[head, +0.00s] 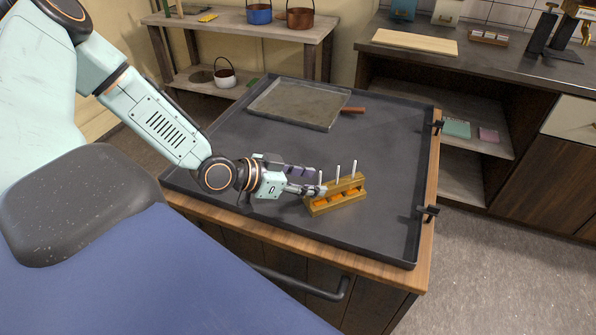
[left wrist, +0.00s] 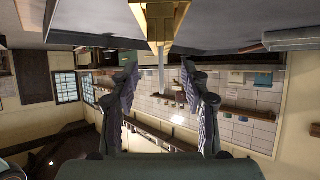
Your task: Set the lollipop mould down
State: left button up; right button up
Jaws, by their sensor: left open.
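The lollipop mould (head: 336,203) is a wooden-looking yellow-brown block with orange pieces and several upright white sticks. It appears to rest upright on the dark lined tray top (head: 385,195), near the front edge. My left gripper (head: 312,184) is open at the mould's left end. In the left wrist view, the picture is upside down, and the mould (left wrist: 160,22) hangs at the top centre. There a pale stick lies between the two spread fingers (left wrist: 160,88), with gaps on both sides. My right gripper is not in view.
A metal baking tray (head: 300,103) lies behind, with a brown-handled tool (head: 352,110) at its right. The dark top has a raised rim and black brackets (head: 428,212) on its right edge. The space right of the mould is clear. Shelves and a counter (head: 480,62) stand behind.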

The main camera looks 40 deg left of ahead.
pick_arm(q)
jog(key=p+v, duration=0.2)
jog(key=v, duration=0.1)
jog(key=shift+a, duration=0.1)
dwell(0.4)
jog(key=shift+f, duration=0.1)
jog(key=shift+s, duration=0.1)
